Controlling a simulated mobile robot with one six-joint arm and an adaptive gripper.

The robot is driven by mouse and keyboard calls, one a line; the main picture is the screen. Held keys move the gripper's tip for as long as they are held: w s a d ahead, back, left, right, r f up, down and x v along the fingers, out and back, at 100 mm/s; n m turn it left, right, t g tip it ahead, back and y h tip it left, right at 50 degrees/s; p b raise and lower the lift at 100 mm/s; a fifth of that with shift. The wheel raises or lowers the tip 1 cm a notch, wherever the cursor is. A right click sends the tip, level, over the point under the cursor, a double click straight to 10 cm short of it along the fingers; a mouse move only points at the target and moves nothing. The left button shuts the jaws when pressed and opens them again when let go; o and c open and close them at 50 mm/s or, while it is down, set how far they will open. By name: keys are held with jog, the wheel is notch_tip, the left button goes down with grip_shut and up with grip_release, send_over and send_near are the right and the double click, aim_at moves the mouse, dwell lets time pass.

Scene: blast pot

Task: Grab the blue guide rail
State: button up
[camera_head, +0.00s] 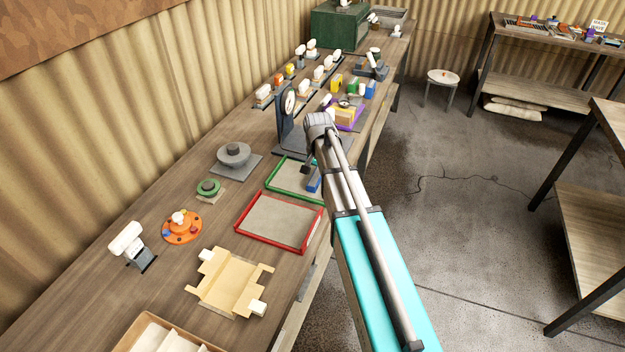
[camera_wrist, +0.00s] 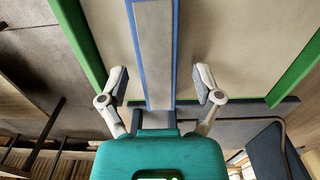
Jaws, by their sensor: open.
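The blue guide rail (camera_head: 314,180) lies in the green-rimmed tray (camera_head: 270,190), partly hidden by my arm in the head view. In the wrist view the rail (camera_wrist: 155,50) is a long bar with blue edges and a grey middle strip, lying over the beige floor of the green-rimmed tray (camera_wrist: 82,42). My gripper (camera_wrist: 160,88) is open. Its two fingers are spread on either side of the rail's near end, with a gap on each side. In the head view the gripper is mostly hidden by my arm over the tray.
A red-rimmed tray (camera_head: 278,224) lies just in front of the green one. A grey round piece on a plate (camera_head: 234,155) is to the left. Several small parts crowd the bench farther back.

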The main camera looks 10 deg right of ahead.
grip_shut()
dwell(0.5)
jog(key=shift+r, duration=0.1)
notch_tip(320, 180, up, 3)
jog(key=p, duration=0.3)
jog(key=s+d+r+p, duration=0.1)
jog(key=s+r+p, duration=0.8)
jog(key=s, duration=0.5)
jog(key=shift+r+p, duration=0.4)
jog(key=shift+p, duration=0.15)
